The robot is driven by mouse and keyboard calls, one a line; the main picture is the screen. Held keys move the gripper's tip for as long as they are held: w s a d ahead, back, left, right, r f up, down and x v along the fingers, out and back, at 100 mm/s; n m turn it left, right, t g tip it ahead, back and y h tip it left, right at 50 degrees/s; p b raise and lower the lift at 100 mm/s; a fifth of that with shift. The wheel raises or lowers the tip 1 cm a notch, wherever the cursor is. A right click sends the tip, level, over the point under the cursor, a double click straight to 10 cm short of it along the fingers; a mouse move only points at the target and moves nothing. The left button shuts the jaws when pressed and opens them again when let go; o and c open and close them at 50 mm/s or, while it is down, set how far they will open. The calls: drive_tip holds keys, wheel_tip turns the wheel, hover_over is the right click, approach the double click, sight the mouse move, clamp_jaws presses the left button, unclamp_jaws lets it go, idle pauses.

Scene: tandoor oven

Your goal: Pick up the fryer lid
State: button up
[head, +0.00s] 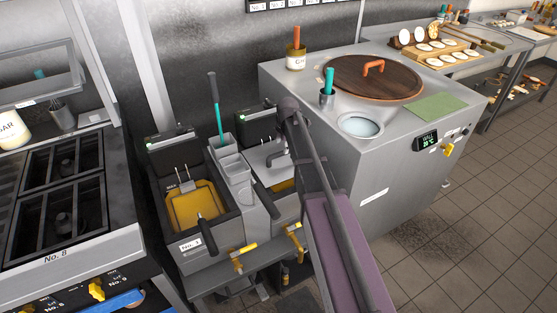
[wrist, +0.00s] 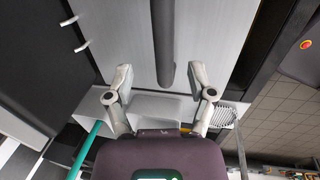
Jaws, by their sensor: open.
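The fryer lid (head: 259,160) is a flat grey metal plate over the right-hand fryer in the head view. In the wrist view the lid (wrist: 212,35) fills the upper middle, and its dark bar handle (wrist: 163,40) runs down the centre. My gripper (wrist: 161,76) is open, with one finger on each side of the handle's line. It appears apart from the handle, but I cannot tell the height gap. In the head view my gripper (head: 278,148) is over the lid, and my arm hides the lid's right side.
The left fryer (head: 210,236) is uncovered, with a basket in yellow oil. Grey containers (head: 236,175) and a teal-handled tool (head: 215,105) stand between the fryers. The tandoor (head: 300,90) with a wooden lid (head: 345,80) is close on the right. A stove (head: 60,240) stands left.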

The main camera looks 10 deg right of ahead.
sight(281, 152)
drive_tip(key=shift+a+f+b, duration=0.1)
drive_tip(key=shift+f+b, duration=1.55)
drive_tip(key=shift+w+f+b, duration=0.25)
drive_tip(key=shift+f+b, duration=0.65)
drive_tip(key=shift+a, duration=0.1)
clamp_jaws()
